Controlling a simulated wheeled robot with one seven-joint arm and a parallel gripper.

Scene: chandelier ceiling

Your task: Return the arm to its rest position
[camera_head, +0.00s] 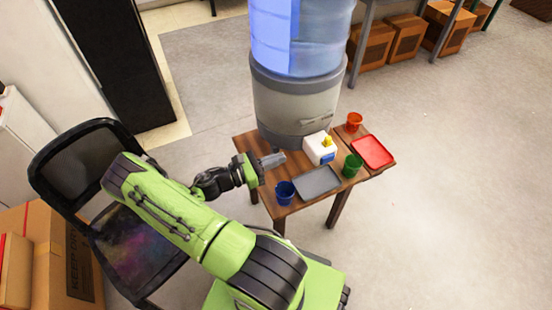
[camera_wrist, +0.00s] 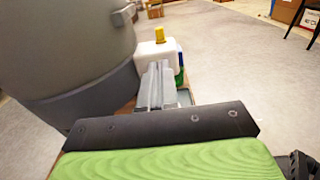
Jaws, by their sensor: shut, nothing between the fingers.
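My green and black arm reaches from the bottom of the head view toward the small wooden table (camera_head: 254,152). My gripper (camera_head: 275,158) is shut and empty, above the left part of the table near the base of the water dispenser (camera_head: 297,105). In the wrist view its closed fingers (camera_wrist: 157,84) point toward a white bottle with a yellow cap (camera_wrist: 159,56). The bottle also stands on the table in the head view (camera_head: 319,149), to the right of the fingertips and apart from them.
A blue cup (camera_head: 285,193), a grey tray (camera_head: 317,182), a green cup (camera_head: 351,166), a red tray (camera_head: 373,152) and an orange cup (camera_head: 354,121) are on the table. A black chair (camera_head: 75,160) and cardboard boxes (camera_head: 45,250) stand left of my arm. Floor at right is clear.

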